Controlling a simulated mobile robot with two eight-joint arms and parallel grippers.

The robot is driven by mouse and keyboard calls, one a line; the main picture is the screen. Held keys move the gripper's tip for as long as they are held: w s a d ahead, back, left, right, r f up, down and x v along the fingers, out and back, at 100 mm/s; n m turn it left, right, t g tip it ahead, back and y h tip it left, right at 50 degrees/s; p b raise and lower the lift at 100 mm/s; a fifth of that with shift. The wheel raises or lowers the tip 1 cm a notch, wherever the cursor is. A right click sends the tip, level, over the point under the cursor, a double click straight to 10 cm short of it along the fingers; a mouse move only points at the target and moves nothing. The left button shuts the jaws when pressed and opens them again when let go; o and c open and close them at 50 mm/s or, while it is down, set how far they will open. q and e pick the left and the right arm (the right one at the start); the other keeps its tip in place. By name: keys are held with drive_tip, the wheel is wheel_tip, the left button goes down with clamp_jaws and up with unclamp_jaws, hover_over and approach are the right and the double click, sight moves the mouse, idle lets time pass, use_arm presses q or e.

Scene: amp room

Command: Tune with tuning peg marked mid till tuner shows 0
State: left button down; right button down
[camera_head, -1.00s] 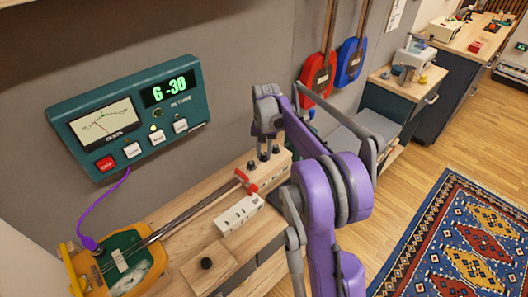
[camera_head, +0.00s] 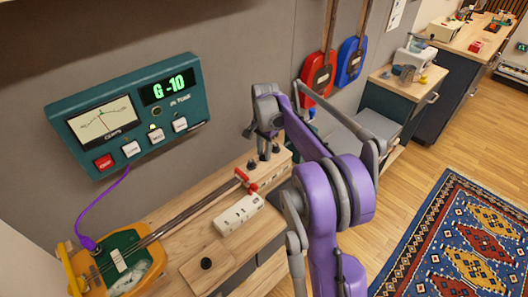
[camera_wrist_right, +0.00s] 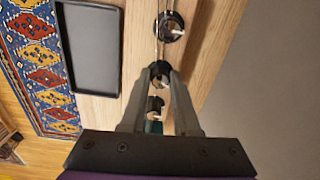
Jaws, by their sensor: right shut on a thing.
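The teal tuner (camera_head: 125,112) on the wall shows "G -10" on its green display (camera_head: 167,88); its needle dial (camera_head: 101,119) is beside the display. The stringed instrument (camera_head: 120,262) lies on the wooden bench, its neck running toward several black tuning pegs. My right gripper (camera_head: 264,142) reaches down over the pegs. In the right wrist view its fingers are shut on the middle tuning peg (camera_wrist_right: 160,70), between a farther peg (camera_wrist_right: 171,26) and a nearer peg (camera_wrist_right: 155,104). No peg marking is readable. My left gripper is not in view.
A purple cable (camera_head: 108,208) joins instrument and tuner. A white block (camera_head: 238,214) and a black knob (camera_head: 206,263) sit in front of the neck. A dark tray (camera_wrist_right: 92,45) lies beside the pegs. Red (camera_head: 318,75) and blue (camera_head: 350,62) instruments hang on the wall.

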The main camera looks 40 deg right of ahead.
drive_tip(key=m, duration=0.5)
drive_tip(key=shift+m, duration=0.3)
idle(0.4)
drive_tip(key=c, duration=0.7)
unclamp_jaws()
drive_tip(key=shift+o, duration=0.2)
wheel_tip(320, 180, up, 11)
drive_tip(key=shift+s+f, duration=0.1)
